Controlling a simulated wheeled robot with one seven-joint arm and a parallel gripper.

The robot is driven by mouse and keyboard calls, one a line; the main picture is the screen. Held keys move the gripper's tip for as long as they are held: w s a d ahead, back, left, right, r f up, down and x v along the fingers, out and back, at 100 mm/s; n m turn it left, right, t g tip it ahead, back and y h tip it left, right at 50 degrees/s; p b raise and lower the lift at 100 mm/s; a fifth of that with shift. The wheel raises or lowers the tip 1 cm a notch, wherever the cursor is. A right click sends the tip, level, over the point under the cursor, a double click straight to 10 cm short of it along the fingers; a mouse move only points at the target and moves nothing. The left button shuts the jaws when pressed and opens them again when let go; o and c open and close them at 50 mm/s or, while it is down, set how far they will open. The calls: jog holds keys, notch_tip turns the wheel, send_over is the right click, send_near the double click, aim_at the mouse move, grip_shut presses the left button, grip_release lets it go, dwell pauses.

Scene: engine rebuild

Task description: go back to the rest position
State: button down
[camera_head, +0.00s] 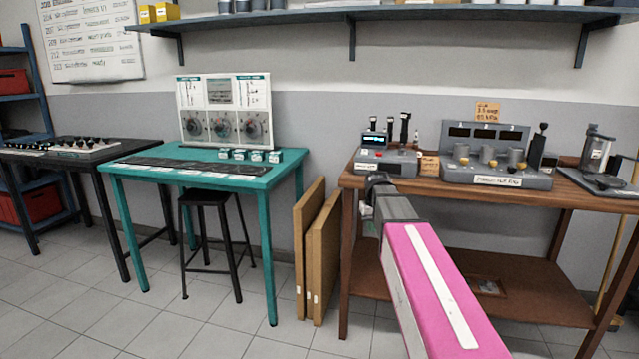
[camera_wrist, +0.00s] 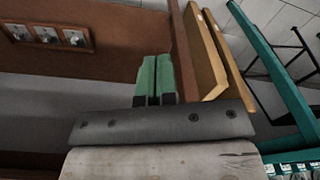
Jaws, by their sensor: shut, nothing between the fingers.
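My gripper (camera_wrist: 154,80) shows in the wrist view as two green fingers side by side, shut with nothing between them. In the head view my pink and grey arm reaches in from the bottom right, toward the left end of the brown wooden bench (camera_head: 465,262). The fingers cannot be made out in that view. In the wrist view brown bench wood (camera_wrist: 90,45) lies left of and beyond the fingers. Two tan boards (camera_wrist: 206,60) stand to their right, apart from them.
The tan boards (camera_head: 322,250) lean between the brown bench and the teal table (camera_head: 125,177). A black stool (camera_head: 205,197) stands under the teal table. Devices (camera_head: 495,160) occupy the bench top, and a wall shelf (camera_head: 350,14) hangs above. Open tiled floor (camera_head: 180,325) lies in front.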

jog(key=s+f+m+g, duration=0.1)
jog(key=s+f, duration=1.9)
jog(key=shift+s+f, duration=0.25)
jog(key=shift+f, duration=0.15)
